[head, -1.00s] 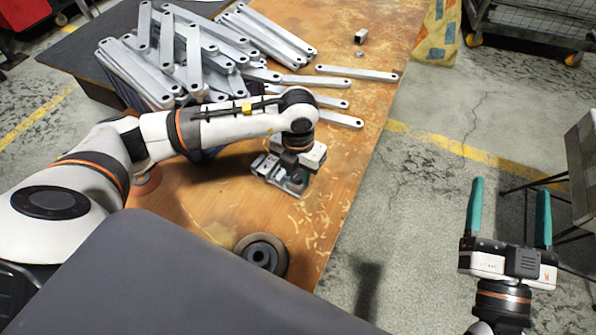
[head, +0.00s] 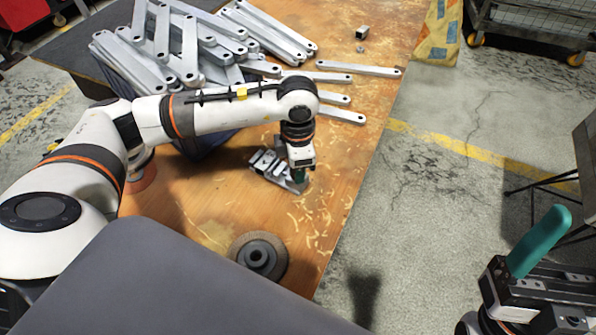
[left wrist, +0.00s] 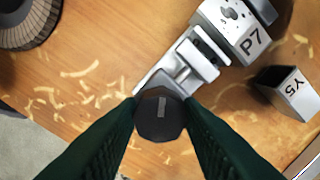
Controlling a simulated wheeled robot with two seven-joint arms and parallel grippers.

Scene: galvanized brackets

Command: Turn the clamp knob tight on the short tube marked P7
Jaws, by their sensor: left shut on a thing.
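In the left wrist view, a short metal tube marked P7 (left wrist: 250,42) lies in a metal clamp (left wrist: 188,62) on the wooden table. The clamp's dark round knob (left wrist: 158,115) has a pale line on top. My left gripper (left wrist: 160,118) is shut on the knob, one green finger on each side. In the head view, my left gripper (head: 300,178) points down at the near end of the clamp (head: 267,164) and partly hides it; the knob is hidden there. My right gripper (head: 535,255) is off the table at the lower right, with only one teal finger clearly showing.
A tube marked Y5 (left wrist: 295,92) stands close to the clamp in the left wrist view. Several galvanized bars (head: 190,45) are piled at the back. A small block (head: 362,32) sits far right.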

